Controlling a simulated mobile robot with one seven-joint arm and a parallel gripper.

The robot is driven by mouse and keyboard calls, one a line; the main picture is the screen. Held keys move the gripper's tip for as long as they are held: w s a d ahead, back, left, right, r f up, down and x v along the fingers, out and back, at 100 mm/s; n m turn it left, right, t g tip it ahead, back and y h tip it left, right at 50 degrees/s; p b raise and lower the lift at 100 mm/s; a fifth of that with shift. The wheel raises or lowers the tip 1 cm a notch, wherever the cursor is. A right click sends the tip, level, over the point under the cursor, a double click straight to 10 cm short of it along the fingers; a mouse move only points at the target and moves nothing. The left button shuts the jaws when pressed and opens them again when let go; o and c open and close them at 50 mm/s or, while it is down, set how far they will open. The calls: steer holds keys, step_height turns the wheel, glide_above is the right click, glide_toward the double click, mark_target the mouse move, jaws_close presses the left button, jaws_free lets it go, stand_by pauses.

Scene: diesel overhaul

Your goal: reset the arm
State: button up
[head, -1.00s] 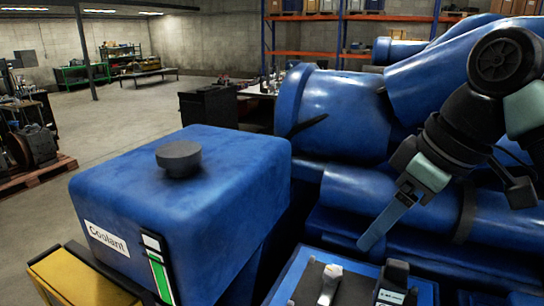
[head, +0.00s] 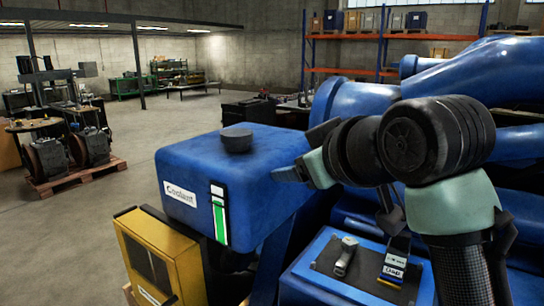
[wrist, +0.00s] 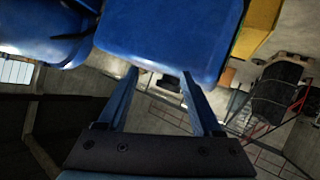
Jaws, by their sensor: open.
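My arm fills the right of the head view, folded, with my gripper (head: 288,174) at its left end, pointing left. It appears in front of the right side of the blue coolant tank (head: 185,215); the gap between them cannot be judged. In the wrist view my gripper (wrist: 158,76) is open, its two blue fingers apart with nothing between them. The blue tank (wrist: 165,38) shows beyond the fingertips.
The tank carries a dark cap (head: 236,140). A yellow box (head: 158,262) stands below it. A blue tray (head: 322,288) holds a metal tool (head: 345,256) and a dark labelled item (head: 396,262). Blue engine parts (head: 355,100) lie behind my arm.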

steer(key=s+a+r+m+t+y, duration=0.1)
steer(key=s+a+r+t, duration=0.1)
steer(key=a+r+t, duration=0.15)
steer(key=s+a+r+m+t, duration=0.1)
steer(key=s+a+r+t, duration=0.15)
steer(key=r, duration=0.25)
steer(key=s+d+r+m+t+h, duration=0.1)
steer(key=s+r+m+t+h, duration=0.1)
steer(key=s, duration=0.5)
steer(key=s+d+r+m+t+h+b, duration=0.1)
steer(key=s+r+m+t+h, duration=0.2)
steer(key=s+r+t, duration=0.3)
steer(key=shift+s+r+m+t+h, duration=0.15)
steer(key=shift+s+m+t+h, duration=0.2)
steer(key=shift+s+t, duration=0.4)
